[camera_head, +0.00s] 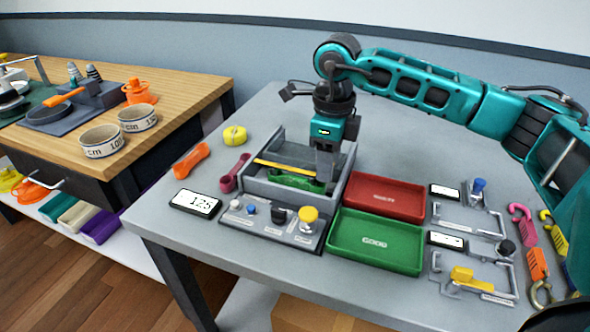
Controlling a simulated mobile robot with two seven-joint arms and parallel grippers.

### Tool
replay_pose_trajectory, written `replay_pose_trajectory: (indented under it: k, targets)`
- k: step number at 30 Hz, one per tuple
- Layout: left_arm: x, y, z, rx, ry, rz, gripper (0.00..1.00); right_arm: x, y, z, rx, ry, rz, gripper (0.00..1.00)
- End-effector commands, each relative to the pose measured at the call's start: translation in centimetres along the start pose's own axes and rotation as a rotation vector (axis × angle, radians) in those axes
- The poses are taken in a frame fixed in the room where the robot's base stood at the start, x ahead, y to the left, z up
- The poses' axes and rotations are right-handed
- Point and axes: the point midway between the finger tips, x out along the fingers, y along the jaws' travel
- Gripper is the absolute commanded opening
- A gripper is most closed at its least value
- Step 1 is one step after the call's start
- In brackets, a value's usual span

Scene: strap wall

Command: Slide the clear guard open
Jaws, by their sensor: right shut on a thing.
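My right gripper (326,172) points down into the grey open-topped box (262,190) of the test station, at its right side. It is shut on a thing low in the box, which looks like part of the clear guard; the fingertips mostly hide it. The guard's see-through panel is hard to make out. A yellow bar (283,167) crosses the box, and a green piece (296,182) lies below it beside the fingertips. My left gripper is not in view.
A control panel (275,222) with knobs fronts the box, beside a display (196,203). Red (383,197) and green (376,241) trays sit to the right, then two small fixtures (470,275) and several straps. A wooden bench (165,85) stands left.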

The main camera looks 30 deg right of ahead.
Motion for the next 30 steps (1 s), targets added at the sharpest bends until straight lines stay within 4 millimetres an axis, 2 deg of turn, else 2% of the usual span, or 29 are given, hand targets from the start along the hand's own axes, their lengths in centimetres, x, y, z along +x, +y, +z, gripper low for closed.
replay_pose_trajectory:
  k: [1, 30]
  targets:
    - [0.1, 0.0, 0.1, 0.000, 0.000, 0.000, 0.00, 0.9, 0.0, -0.1, 0.002, 0.011, 0.011, 0.13]
    - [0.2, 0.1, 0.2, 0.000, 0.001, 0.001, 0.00, 0.9, -4.6, -0.1, 0.000, 0.011, 0.010, 0.13]
